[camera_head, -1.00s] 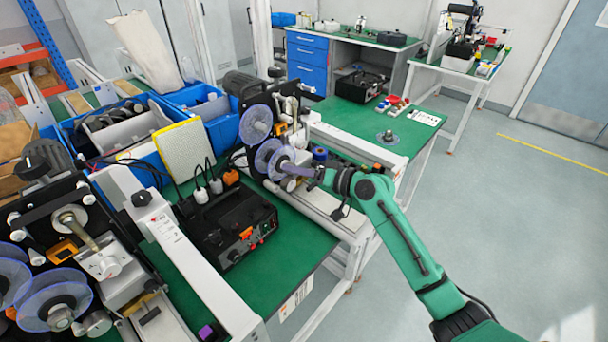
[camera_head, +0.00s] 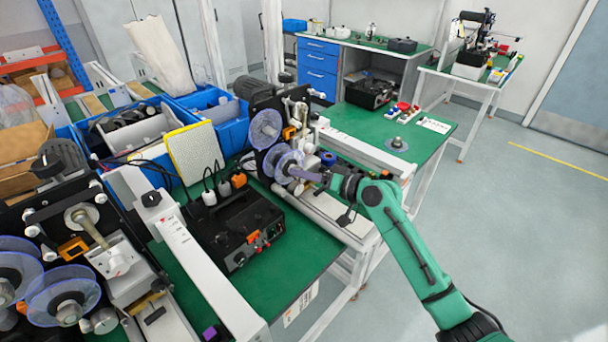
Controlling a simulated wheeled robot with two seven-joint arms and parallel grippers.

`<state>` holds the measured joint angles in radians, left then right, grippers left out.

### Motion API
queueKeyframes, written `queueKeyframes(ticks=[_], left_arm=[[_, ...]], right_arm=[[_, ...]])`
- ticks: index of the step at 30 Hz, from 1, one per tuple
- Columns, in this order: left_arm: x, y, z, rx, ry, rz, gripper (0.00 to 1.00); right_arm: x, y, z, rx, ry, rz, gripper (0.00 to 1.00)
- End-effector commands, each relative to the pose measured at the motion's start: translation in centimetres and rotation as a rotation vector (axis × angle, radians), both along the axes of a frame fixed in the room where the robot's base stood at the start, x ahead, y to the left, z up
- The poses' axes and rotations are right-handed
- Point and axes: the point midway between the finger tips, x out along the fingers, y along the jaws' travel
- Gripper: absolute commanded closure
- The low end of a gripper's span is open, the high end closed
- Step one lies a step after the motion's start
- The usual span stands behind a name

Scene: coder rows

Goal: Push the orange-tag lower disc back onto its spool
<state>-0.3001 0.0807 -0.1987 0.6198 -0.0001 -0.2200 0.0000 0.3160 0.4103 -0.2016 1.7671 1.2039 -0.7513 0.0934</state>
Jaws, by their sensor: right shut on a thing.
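The far machine (camera_head: 258,103) carries an orange tag (camera_head: 289,133) and clear bluish discs on its front. The upper disc (camera_head: 266,129) sits above a lower pair that overlap in this view. The outer lower disc (camera_head: 289,164) stands out towards my right gripper (camera_head: 308,175), in front of the inner one (camera_head: 270,158). My right gripper reaches in from the right and is shut on the outer lower disc near its hub. The fingertips and spool end are small and partly hidden. My left gripper is not in view.
A black power box (camera_head: 232,229) with cables stands on the green bench left of my arm. A similar machine with discs (camera_head: 62,300) is at the lower left. Blue bins (camera_head: 216,115) stand behind. The green bench top (camera_head: 365,125) beyond has small parts; floor at right is clear.

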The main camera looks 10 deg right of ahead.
Motion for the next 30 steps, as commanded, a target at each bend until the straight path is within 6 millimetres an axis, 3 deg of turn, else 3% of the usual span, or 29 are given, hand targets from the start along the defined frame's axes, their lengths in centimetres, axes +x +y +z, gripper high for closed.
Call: queueKeyframes(ticks=[30], left_arm=[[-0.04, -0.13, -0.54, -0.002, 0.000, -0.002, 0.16]], right_arm=[[0.55, 0.31, 0.00, 0.001, -0.002, 0.000, 1.00]])
